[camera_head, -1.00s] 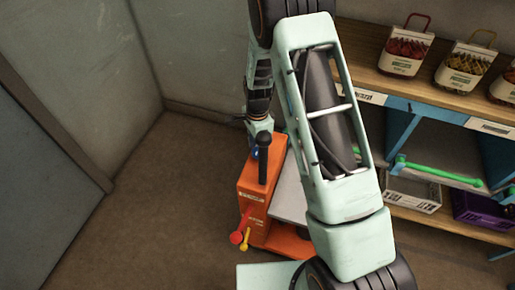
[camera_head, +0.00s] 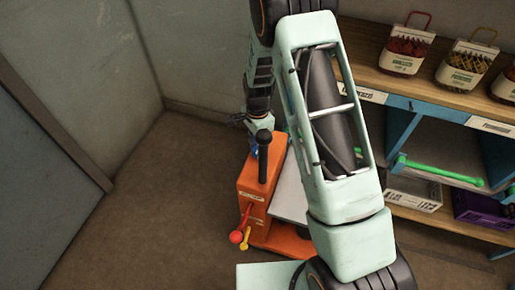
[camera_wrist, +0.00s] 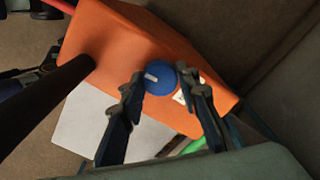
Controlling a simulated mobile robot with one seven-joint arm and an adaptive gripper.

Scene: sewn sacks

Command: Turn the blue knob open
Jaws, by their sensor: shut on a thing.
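The blue knob (camera_wrist: 157,84) sits on the orange machine (camera_wrist: 125,38) and shows a short white mark on its face. My gripper (camera_wrist: 164,82) has one dark finger on each side of the knob and is shut on it. In the head view the orange machine (camera_head: 252,188) stands on the floor behind my arm. Only a sliver of the blue knob (camera_head: 254,151) shows there, beside the black post, and my gripper is mostly hidden.
A black upright post (camera_head: 264,160) rises from the machine close to the knob. A red-ended lever (camera_head: 236,237) and a yellow one (camera_head: 245,244) stick out in front. A pale plate (camera_head: 289,192) lies beside it. Shelves with bags (camera_head: 403,50) stand at right; the floor at left is clear.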

